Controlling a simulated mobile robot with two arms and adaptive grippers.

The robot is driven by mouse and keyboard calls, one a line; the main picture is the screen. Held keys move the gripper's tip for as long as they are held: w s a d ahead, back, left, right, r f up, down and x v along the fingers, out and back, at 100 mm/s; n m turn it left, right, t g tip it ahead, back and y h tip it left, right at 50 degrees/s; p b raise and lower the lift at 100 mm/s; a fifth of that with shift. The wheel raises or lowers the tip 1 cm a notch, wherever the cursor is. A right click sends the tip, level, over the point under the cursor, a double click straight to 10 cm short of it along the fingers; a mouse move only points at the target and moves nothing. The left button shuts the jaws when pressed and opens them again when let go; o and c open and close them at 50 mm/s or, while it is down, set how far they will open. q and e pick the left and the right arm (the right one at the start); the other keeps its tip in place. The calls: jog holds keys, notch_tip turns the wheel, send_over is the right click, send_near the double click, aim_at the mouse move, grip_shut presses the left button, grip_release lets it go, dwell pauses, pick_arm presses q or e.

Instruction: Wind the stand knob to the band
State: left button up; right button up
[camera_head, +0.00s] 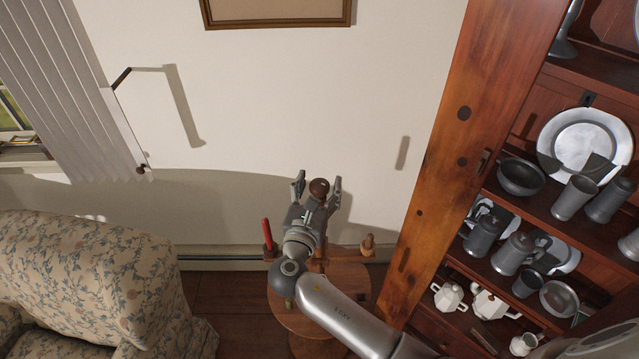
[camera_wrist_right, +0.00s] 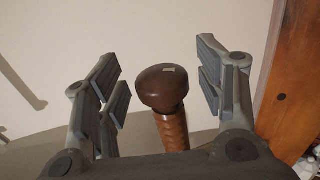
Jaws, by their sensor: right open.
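The stand knob (camera_head: 319,187) is a round dark brown wooden knob, upright between the fingers of my right gripper (camera_head: 317,181). In the right wrist view the knob (camera_wrist_right: 162,90) has a small pale patch on top and sits on a reddish-brown threaded post (camera_wrist_right: 173,130). My right gripper (camera_wrist_right: 160,78) is open around it, with a visible gap on both sides. The stand's round wooden top (camera_head: 345,290) is below, partly hidden by my right arm. I cannot make out a band on the post. My left gripper is not in view.
A red candle (camera_head: 267,233) stands left of the gripper, and a small wooden piece (camera_head: 367,242) stands right. A wooden cupboard (camera_head: 470,120) with pewter plates and mugs is close on the right. A floral armchair (camera_head: 90,280) is at left. A pale wall (camera_head: 290,110) lies behind.

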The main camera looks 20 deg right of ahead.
jog(key=v, duration=1.1)
jog(key=s+d+f+m+g+y+b, duration=0.1)
jog(key=s+f+m+g+y, duration=0.15)
jog(key=f, duration=0.95)
jog(key=s+d+f+m+g+y+b, duration=0.1)
jog(key=s+f+m+g, duration=0.15)
jog(key=f, duration=1.05)
jog(key=s+d+f+m+g+y+b, duration=0.1)
jog(key=s+d+f+g+y+b, duration=0.15)
jog(key=f, duration=0.95)
jog(key=s+d+f+m+g+y+b, duration=0.1)
jog(key=s+d+f+m+g, duration=0.1)
jog(key=s+f+m, duration=0.5)
jog(key=s+d+f+m+g+y+b, duration=0.1)
jog(key=s+f+m, duration=0.6)
jog(key=s, duration=0.8)
jog(key=s+d+f+m+g+y+b, duration=0.1)
jog(key=s+d+f+m+g, duration=0.3)
jog(key=s+f+m, duration=0.3)
jog(key=s+d+f, duration=0.1)
jog(key=s+f, duration=0.2)
jog(key=s, duration=0.1)
jog(key=shift+f, duration=0.4)
